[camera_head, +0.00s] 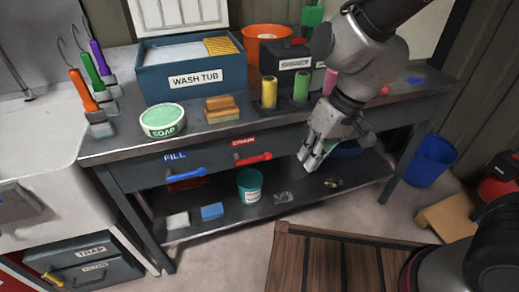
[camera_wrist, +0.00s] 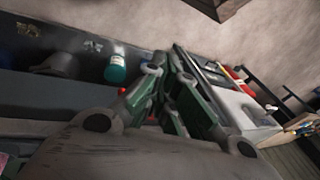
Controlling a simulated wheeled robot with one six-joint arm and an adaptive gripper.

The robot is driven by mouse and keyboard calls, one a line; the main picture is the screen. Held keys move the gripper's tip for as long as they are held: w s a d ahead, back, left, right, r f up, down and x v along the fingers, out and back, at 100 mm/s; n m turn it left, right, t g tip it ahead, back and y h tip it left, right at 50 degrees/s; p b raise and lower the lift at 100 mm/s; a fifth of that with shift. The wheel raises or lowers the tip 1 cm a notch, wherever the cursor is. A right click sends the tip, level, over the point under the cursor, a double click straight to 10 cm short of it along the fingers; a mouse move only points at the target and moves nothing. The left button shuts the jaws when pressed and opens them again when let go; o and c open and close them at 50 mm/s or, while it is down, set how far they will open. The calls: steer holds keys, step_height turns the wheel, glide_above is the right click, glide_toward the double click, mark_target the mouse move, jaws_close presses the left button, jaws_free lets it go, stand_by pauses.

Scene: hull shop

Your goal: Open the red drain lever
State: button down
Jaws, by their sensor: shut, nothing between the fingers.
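The red drain lever (camera_head: 254,158) is on the front of the bench, below the red DRAIN label (camera_head: 245,141). Its handle lies roughly level, with its free end towards the right. My gripper (camera_head: 311,162) is just right of that end in the head view, apart from it, with fingers pointing down in front of the bench. It is shut and empty. The fingers also show in the wrist view (camera_wrist: 168,98), where I cannot make out the lever for sure.
A blue FILL lever (camera_head: 187,174) is left of the drain lever. The wash tub (camera_head: 193,72) and soap dish (camera_head: 162,120) stand on the bench. A teal cup (camera_head: 250,186) stands on the lower shelf. A wooden pallet (camera_head: 335,262) lies on the floor in front.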

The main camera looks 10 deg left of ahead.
steer(key=w+a+f+t+y, duration=0.1)
steer(key=a+f+t, duration=0.1)
steer(key=a+f, duration=0.3)
steer(key=w+a+f+t, duration=0.1)
steer(key=a+f, duration=0.2)
steer(key=a, duration=0.4)
steer(key=w+d+r+m+t, duration=0.1)
steer(key=w+r+t, duration=0.3)
steer(key=w, duration=0.3)
steer(key=shift+w+t, duration=0.35)
steer(key=shift+t, duration=0.35)
steer(key=shift+r, duration=0.1)
steer(key=shift+s+d+f+x, duration=0.2)
steer(key=shift+s+f+x, duration=0.15)
steer(key=shift+x, duration=1.8)
steer(key=shift+s+d+f+x, duration=0.2)
steer(key=shift+f+x, duration=0.15)
steer(key=shift+x, duration=1.8)
steer(key=shift+s+d+f+x, duration=0.15)
steer(key=shift+s+f+x, duration=0.15)
steer(key=shift+x, duration=1.85)
